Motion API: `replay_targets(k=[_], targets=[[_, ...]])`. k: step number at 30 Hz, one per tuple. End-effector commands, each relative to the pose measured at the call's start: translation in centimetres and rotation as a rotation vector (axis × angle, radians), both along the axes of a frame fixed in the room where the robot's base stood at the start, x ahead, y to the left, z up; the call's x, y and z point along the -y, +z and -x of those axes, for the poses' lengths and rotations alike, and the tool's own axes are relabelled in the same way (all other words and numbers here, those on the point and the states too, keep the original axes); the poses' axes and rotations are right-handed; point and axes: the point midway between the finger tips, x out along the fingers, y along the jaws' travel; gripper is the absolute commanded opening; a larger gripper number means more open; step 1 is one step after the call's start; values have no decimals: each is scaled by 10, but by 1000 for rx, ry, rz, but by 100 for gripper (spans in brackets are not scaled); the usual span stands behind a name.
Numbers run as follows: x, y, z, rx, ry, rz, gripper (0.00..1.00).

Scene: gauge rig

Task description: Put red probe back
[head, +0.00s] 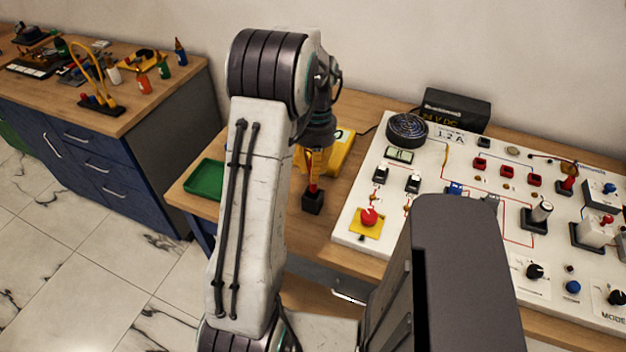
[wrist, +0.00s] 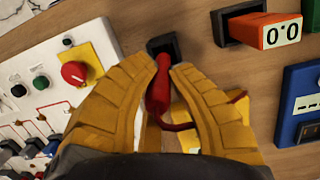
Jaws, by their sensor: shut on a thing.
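The red probe (wrist: 158,92) is between the two yellow fingers of my gripper (wrist: 160,72) in the wrist view, and the fingers are shut on it. A red lead curves away from it to the right. The black square holder (wrist: 162,43) is just beyond the probe's end. In the head view my gripper (head: 315,165) points down, with the red probe (head: 313,186) upright below it, directly over the black holder (head: 313,203). I cannot tell whether the tip is inside the holder or just above it.
A yellow meter (head: 342,152) lies close behind my gripper. A green tray (head: 203,180) is to the left. The white panel (head: 372,252) with a red button (head: 369,216) is to the right. An orange 0.0 display (wrist: 276,33) and a blue device (wrist: 300,100) are near the holder.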

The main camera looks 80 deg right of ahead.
Motion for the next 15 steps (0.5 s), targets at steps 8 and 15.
replay_targets(k=[8, 15], targets=[[0, -11, 0, 0, 0, -3, 0], [0, -39, 0, 0, 0, -3, 0]])
